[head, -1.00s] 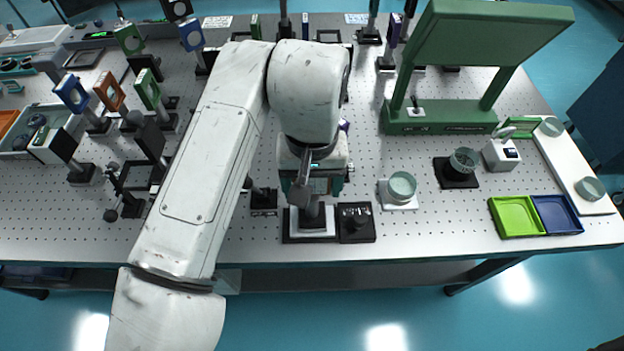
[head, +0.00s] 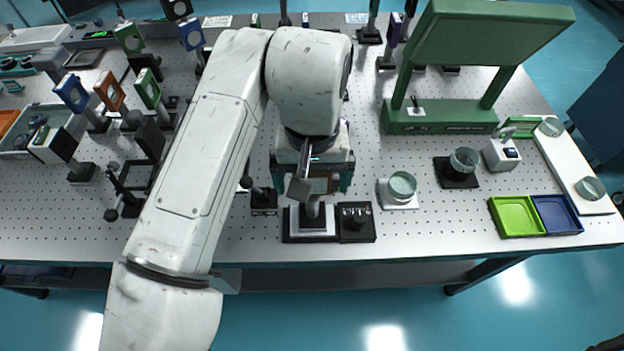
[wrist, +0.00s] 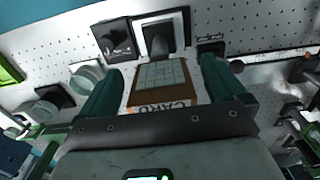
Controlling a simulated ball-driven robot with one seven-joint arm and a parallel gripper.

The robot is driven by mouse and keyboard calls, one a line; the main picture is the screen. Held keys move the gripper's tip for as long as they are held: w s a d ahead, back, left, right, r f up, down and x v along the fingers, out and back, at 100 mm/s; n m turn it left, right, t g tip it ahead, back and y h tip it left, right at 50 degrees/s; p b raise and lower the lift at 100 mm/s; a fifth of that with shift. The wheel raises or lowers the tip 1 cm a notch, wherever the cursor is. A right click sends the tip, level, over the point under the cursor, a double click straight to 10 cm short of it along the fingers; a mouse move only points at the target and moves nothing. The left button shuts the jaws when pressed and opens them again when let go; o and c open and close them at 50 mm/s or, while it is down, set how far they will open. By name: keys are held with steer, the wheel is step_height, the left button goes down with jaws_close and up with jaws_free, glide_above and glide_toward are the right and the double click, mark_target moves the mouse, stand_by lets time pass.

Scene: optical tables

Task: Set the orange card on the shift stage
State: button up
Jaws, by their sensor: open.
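The orange card (wrist: 163,84), a gridded pale face with an orange-brown border and lettering along one edge, lies between my open fingers in the wrist view. A small part of the card (head: 321,186) shows below my gripper in the head view. My gripper (head: 312,184) is open, with a teal finger on each side of the card and gaps visible. The shift stage (head: 301,226), a pale block on a black base with a short post, is just below the card. It also shows in the wrist view (wrist: 153,33). Whether the card touches the post cannot be told.
A black box with knobs (head: 356,222) adjoins the stage on the right. A glass dish on a white base (head: 401,187) stands further right, and a small black-based post (head: 263,199) to the left. A green frame (head: 440,118) stands behind right.

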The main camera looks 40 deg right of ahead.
step_height(320, 180, up, 11)
steer(key=shift+f, duration=0.1)
stand_by(0.7)
